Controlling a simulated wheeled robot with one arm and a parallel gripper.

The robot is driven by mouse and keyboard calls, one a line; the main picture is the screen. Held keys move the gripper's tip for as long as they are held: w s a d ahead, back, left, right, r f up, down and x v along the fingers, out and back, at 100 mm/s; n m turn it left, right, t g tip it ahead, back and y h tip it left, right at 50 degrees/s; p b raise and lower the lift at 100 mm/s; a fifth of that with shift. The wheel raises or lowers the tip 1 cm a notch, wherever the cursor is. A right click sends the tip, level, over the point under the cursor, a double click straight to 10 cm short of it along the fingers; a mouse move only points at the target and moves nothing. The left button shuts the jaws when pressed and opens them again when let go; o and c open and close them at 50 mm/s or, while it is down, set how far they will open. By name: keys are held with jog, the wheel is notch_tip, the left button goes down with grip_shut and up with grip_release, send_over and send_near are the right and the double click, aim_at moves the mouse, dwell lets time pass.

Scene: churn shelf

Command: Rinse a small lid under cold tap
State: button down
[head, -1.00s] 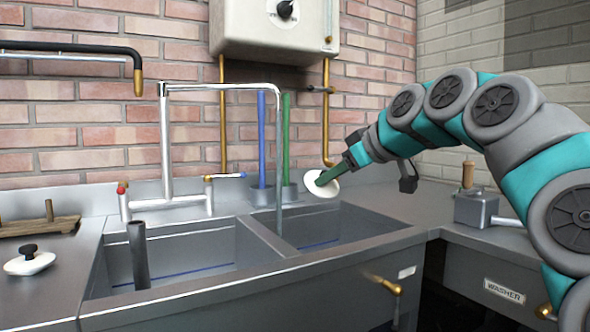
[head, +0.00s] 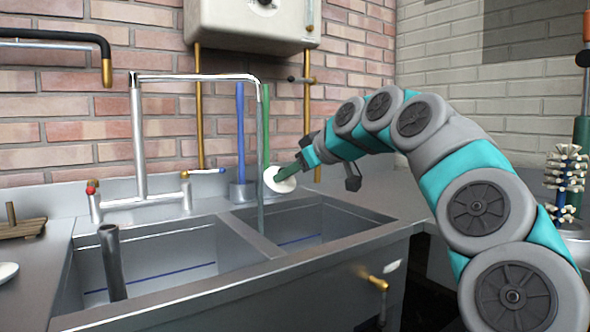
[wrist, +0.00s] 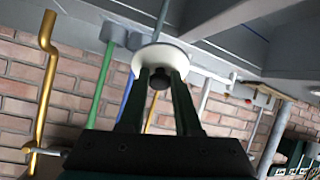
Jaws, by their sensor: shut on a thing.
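My gripper (head: 291,172) is shut on the dark knob of a small white lid (head: 280,181), held in the air above the back of the right basin. In the wrist view, the fingers (wrist: 159,85) pinch the knob and the lid (wrist: 148,55) lies beyond them. The chrome tap (head: 139,135) arches over the sink (head: 270,248). A thin translucent stream (head: 261,212) drops from its spout into the sink. The lid appears close beside the stream, at its right; I cannot tell whether they touch.
Blue (head: 240,135) and green (head: 266,125) upright rods stand behind the sink. An upright grey pipe (head: 112,262) rises in the left basin. A white item (head: 7,272) is cut off at the left edge. A bristly stand (head: 568,180) is at the right.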

aim_at(271, 177)
jog(key=shift+w+a+f+p, duration=0.25)
jog(key=shift+w+a, duration=0.15)
jog(key=shift+w, duration=0.2)
jog(key=shift+w+a+f+p, duration=0.1)
jog(key=shift+w+a+p, duration=0.15)
jog(key=shift+w+a, duration=0.3)
jog(key=shift+w+a+f+p, duration=0.2)
jog(key=shift+w+a+p, duration=0.1)
jog(key=shift+w, duration=0.4)
jog(key=shift+w+r+p+x, duration=0.15)
jog(key=shift+p+x, duration=0.25)
jog(key=shift+x, duration=0.55)
jog(key=shift+w+r+p+x, duration=0.15)
jog(key=shift+p+x, duration=0.2)
jog(key=shift+x, duration=0.55)
jog(key=shift+d, duration=0.1)
jog(key=shift+s, duration=0.1)
dwell(1.8)
jog(key=s+b+v, duration=0.1)
jog(key=v, duration=1)
jog(key=shift+a+f, duration=0.2)
jog(key=shift+a, duration=0.25)
dwell(0.8)
